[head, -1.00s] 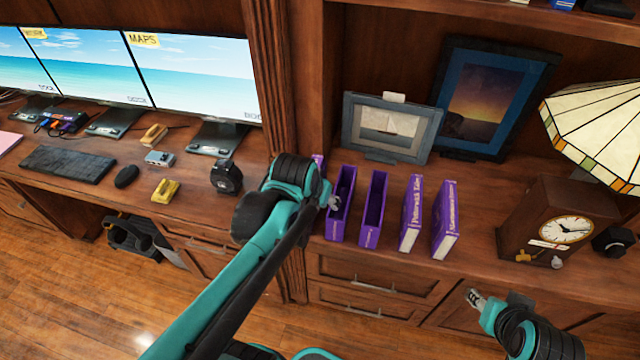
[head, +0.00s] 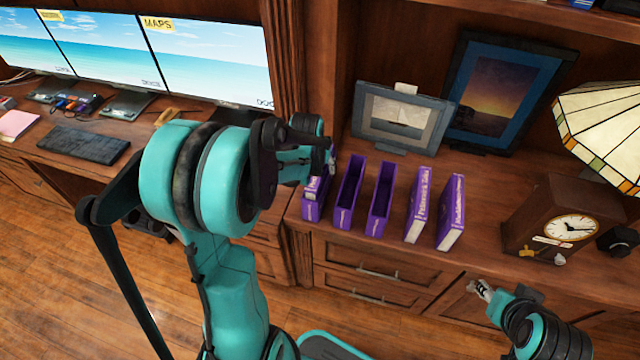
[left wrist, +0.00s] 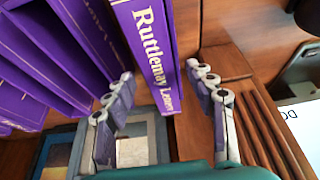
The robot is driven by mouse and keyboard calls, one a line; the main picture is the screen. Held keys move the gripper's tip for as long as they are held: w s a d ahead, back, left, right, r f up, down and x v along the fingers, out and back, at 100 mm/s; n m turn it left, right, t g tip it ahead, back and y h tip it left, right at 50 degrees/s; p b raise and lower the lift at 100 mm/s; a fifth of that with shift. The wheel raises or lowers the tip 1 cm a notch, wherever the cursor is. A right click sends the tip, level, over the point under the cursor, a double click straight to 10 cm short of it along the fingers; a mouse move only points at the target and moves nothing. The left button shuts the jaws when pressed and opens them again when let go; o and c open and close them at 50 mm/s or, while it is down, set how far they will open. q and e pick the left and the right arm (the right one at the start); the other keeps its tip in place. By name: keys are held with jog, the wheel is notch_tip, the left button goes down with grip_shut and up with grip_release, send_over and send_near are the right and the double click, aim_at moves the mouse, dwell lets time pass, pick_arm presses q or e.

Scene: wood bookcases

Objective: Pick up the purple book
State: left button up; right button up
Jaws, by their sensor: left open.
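In the head view, the leftmost purple piece (head: 312,208) on the shelf is partly hidden by my left gripper (head: 324,165). My left gripper also shows in the left wrist view (left wrist: 164,98). It is open, with fingers on both sides of the book's near end; contact cannot be told. Two thick purple books (head: 417,207) (head: 451,213) stand farther right. My right gripper (head: 481,290) is low at the right, away from the books; its opening is unclear.
Two hollow purple cases (head: 349,194) (head: 380,202) stand close to the right of my left gripper. Picture frames (head: 400,120) lean behind them. A clock (head: 565,222) and lamp (head: 605,130) stand right. Monitors (head: 210,60) and a keyboard (head: 83,144) are left.

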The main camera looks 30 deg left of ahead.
pick_arm(q)
jog(key=shift+w+a+f, duration=0.1)
jog(key=shift+w+f, duration=0.15)
jog(key=shift+f, duration=0.3)
jog(key=shift+r, duration=0.1)
grip_shut()
